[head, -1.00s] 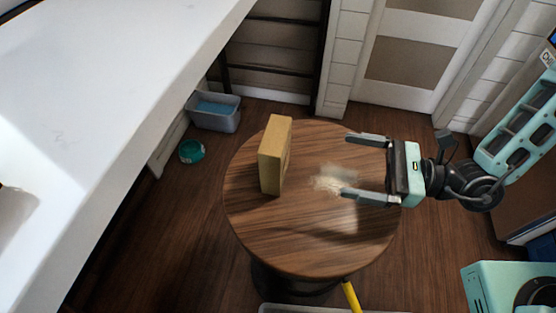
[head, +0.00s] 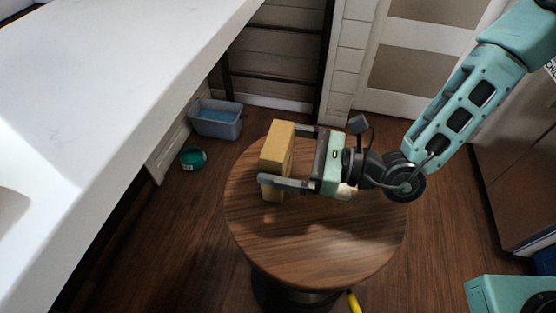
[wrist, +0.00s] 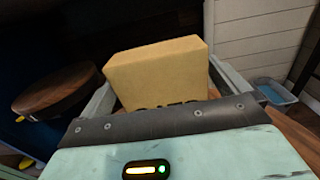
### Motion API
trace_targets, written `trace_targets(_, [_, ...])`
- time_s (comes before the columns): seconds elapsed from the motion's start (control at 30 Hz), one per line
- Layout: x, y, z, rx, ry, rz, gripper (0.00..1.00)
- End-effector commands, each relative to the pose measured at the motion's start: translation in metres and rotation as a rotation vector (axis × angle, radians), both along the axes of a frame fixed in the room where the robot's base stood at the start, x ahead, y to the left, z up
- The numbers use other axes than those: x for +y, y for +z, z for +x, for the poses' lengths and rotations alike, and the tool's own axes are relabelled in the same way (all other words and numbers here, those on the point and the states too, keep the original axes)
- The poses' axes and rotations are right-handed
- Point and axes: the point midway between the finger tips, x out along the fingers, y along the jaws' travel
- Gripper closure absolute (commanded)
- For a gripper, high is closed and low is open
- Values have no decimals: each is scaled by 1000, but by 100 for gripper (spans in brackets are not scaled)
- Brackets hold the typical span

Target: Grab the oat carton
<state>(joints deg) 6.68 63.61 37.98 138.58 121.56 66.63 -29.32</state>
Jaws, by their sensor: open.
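The oat carton (head: 276,147) is a tan upright box on the round wooden table (head: 310,245). In the wrist view the carton (wrist: 158,72) fills the space ahead of the palm, with dark lettering partly hidden at its lower edge. My gripper (head: 280,156) is open, with one finger on the far side of the carton and one on the near side. In the wrist view the fingers stand to the left and right of it. I cannot tell whether either finger touches it.
A pale patch (head: 346,191) lies on the table beneath my gripper. A long white counter (head: 110,75) runs along the left. A grey bin (head: 216,119) and a teal bowl (head: 193,159) are on the floor. The table's front half is clear. A brown round seat (wrist: 65,92) shows in the wrist view.

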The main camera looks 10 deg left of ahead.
Motion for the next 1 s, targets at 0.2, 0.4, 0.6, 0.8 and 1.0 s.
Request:
trace_targets(0.2, [25,1,3,0,1,0,0])
trace_targets(0.4, [28,1,4,1,-1,-1,0])
trace_targets(0.6, [27,1,4,1,0,-1,36])
trace_targets(0.8, [27,1,4,1,0,-1,36])
trace_targets(1.0, [27,13,4,-1,0,0,36])
